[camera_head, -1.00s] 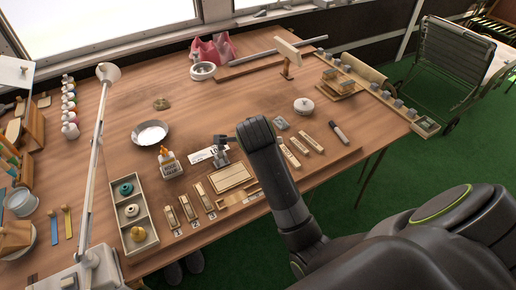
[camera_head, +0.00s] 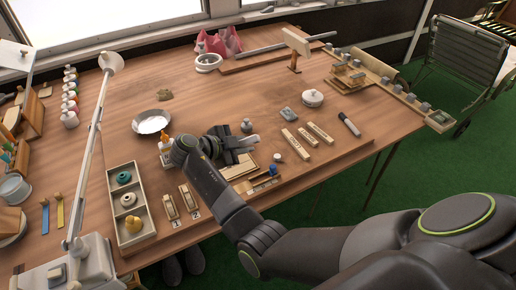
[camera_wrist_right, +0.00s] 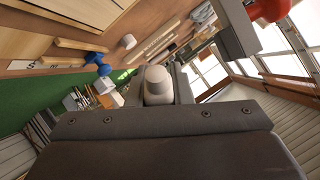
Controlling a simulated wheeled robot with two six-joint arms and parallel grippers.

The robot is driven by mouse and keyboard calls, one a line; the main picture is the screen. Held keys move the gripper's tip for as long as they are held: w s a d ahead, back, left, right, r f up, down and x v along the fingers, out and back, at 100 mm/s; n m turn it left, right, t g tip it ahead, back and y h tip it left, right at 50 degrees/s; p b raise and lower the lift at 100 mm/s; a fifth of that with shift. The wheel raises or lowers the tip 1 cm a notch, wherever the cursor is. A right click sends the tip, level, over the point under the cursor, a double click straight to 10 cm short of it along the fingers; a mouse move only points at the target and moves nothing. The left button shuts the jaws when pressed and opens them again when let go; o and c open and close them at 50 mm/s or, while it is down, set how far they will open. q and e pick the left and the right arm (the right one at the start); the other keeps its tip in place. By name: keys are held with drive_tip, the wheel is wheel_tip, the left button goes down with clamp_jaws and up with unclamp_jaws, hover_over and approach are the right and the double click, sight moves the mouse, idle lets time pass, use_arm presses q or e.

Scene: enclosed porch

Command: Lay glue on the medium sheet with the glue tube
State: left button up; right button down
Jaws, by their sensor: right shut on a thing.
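My right gripper (camera_head: 250,146) is above the front middle of the table, its fingers pointing right in the head view. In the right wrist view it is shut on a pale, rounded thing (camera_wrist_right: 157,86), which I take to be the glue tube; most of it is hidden. Pale wood sheets (camera_head: 239,170) lie just below the gripper, partly covered by my arm. Pale flat wood (camera_wrist_right: 35,38) also fills the upper left of the right wrist view. I cannot tell which sheet is the medium one. My left gripper is not in view.
A white bottle with an orange tip (camera_head: 165,144) stands behind my right wrist. A metal dish (camera_head: 151,122), wood strips (camera_head: 305,137) and a marker (camera_head: 349,124) surround clear tabletop.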

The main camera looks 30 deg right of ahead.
drive_tip(key=shift+a+r, duration=0.2)
drive_tip(key=shift+a, duration=0.3)
drive_tip(key=b, duration=0.2)
hover_over(243, 167)
drive_tip(key=shift+w+f, duration=0.15)
drive_tip(key=shift+f, duration=1.95)
drive_tip(key=shift+f+b, duration=0.25)
drive_tip(key=shift+b, duration=0.45)
drive_tip(key=shift+r+b, duration=0.1)
drive_tip(key=shift+b, duration=0.2)
drive_tip(key=shift+f+b, duration=1.05)
drive_tip(key=shift+b, duration=0.05)
drive_tip(key=shift+f, duration=0.1)
